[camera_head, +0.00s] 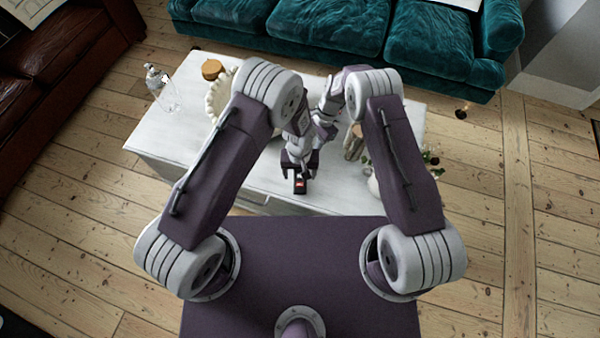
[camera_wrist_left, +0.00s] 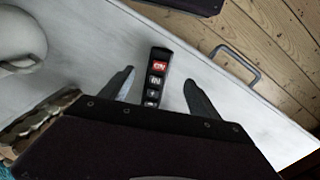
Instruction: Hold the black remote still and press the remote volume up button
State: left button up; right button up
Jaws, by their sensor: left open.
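The black remote (camera_head: 300,185) lies on the white table near its front edge, with a red button showing. In the left wrist view the remote (camera_wrist_left: 154,82) points away from me, its near end hidden by the gripper body. My left gripper (camera_head: 300,170) is open over the remote. Its two fingers (camera_wrist_left: 158,78) stand on either side of the remote with gaps, not touching it. The volume up button is too small to pick out. My right arm ends close beside the left gripper, and its jaws cannot be made out among the overlapping links.
The white table (camera_head: 160,135) carries a glass bottle (camera_head: 163,90) and a pale scalloped bowl (camera_head: 217,98) at left, and a vase with flowers (camera_head: 374,186) at right. A drawer handle (camera_wrist_left: 235,62) shows on its front. A teal sofa (camera_head: 330,30) stands behind.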

aim_at(300, 185)
pick_arm(q)
notch_tip(300, 185, down, 9)
jog(key=shift+f, duration=0.15)
dwell(0.4)
grip_shut()
dwell(0.4)
pick_arm(e)
grip_shut()
dwell(1.6)
